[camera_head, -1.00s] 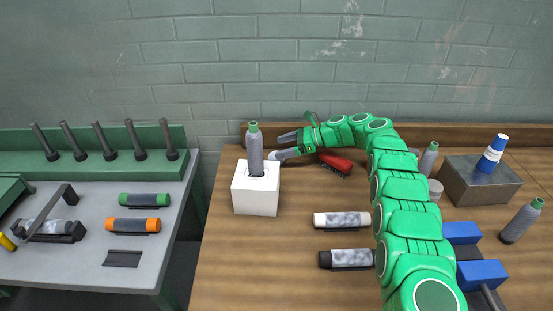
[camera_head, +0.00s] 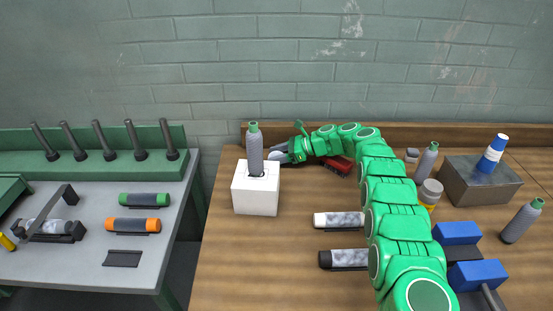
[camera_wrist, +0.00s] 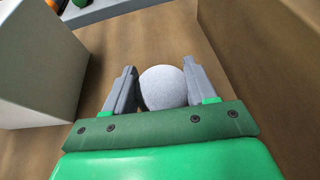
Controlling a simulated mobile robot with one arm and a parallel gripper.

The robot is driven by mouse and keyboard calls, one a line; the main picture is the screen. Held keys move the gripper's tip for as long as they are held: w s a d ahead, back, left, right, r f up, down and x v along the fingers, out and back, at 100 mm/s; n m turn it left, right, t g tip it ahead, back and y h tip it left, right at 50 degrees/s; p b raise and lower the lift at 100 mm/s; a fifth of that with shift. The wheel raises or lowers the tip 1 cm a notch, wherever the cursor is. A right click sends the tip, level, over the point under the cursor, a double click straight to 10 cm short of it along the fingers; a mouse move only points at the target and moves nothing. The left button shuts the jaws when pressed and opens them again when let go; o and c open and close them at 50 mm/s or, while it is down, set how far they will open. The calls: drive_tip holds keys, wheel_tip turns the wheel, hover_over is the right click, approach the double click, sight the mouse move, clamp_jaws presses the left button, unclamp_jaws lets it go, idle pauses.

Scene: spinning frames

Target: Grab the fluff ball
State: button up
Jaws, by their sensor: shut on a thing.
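The fluff ball (camera_wrist: 163,88) is a pale grey-white round ball. In the wrist view it sits between the two grey fingers of my gripper (camera_wrist: 160,90), which are shut on it. In the head view my gripper (camera_head: 277,153) is low behind the white block, near the back of the wooden table.
A white block (camera_head: 255,196) holding a grey bottle (camera_head: 254,150) stands close to my gripper. A red brush (camera_head: 337,166) lies under my arm. White-ended (camera_head: 338,219) and black-ended (camera_head: 343,259) rolls lie in front. The wooden back ledge (camera_head: 430,137) is close behind.

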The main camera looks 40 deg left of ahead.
sight(277, 153)
drive_tip(key=shift+c, duration=0.2)
drive_tip(key=shift+r, duration=1.6)
drive_tip(key=shift+s+d+r, duration=0.25)
drive_tip(key=shift+d+r, duration=0.1)
drive_tip(key=shift+r, duration=0.15)
drive_tip(key=shift+s+d+r, duration=0.2)
drive_tip(key=shift+d+r, duration=0.1)
drive_tip(key=shift+r, duration=0.2)
drive_tip(key=s+d+r, duration=0.7)
drive_tip(key=d, duration=0.3)
drive_tip(key=shift+s+r, duration=0.25)
drive_tip(key=shift+r, duration=0.15)
